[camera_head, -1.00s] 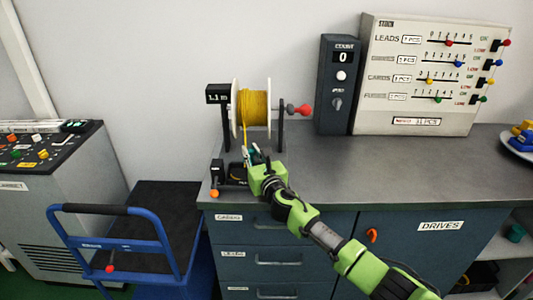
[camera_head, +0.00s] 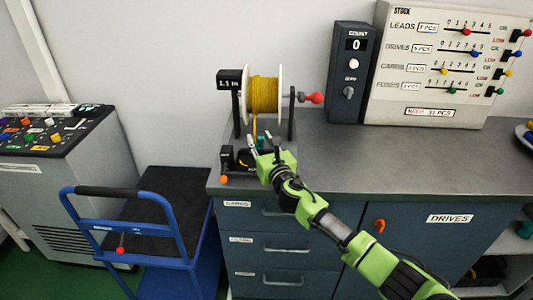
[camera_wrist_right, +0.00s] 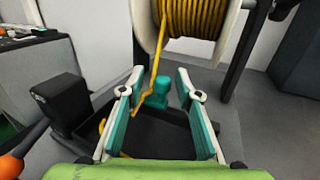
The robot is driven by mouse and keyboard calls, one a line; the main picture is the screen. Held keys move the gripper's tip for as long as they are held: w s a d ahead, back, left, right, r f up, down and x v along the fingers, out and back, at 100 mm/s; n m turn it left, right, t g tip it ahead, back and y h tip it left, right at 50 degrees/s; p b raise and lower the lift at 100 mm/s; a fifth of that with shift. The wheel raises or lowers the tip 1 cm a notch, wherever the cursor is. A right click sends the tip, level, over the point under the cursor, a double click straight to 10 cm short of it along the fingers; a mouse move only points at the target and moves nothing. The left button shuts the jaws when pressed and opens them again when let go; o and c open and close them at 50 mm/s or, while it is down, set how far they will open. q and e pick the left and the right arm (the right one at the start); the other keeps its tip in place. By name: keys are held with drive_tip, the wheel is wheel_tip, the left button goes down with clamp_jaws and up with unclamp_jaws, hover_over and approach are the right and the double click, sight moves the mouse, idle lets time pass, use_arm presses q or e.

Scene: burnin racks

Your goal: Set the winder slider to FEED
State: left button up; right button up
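The winder stands on the left of the bench, with a spool of yellow wire (camera_head: 264,95) and a display (camera_head: 229,84) that seems to read 1.1 m. A teal block (camera_wrist_right: 156,92), perhaps the slider knob, stands on the winder's dark base; I cannot read FEED anywhere. My right gripper (camera_head: 259,140) is at the front of the winder, below the spool. In the right wrist view it is open (camera_wrist_right: 160,82), its two teal-padded fingers apart, with the teal block seen between them. I cannot tell whether they touch it. My left gripper is not in view.
A yellow wire (camera_wrist_right: 150,88) hangs from the spool between my fingers. A black box (camera_wrist_right: 62,100) and an orange knob (camera_head: 224,180) are at the left of the base. A red crank knob (camera_head: 317,98) sticks out right of the spool. The bench top (camera_head: 400,160) farther right is clear.

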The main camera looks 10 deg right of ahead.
drive_tip(key=s, duration=0.7)
drive_tip(key=s+d, duration=0.1)
drive_tip(key=s, duration=0.3)
drive_tip(key=shift+f, duration=0.1)
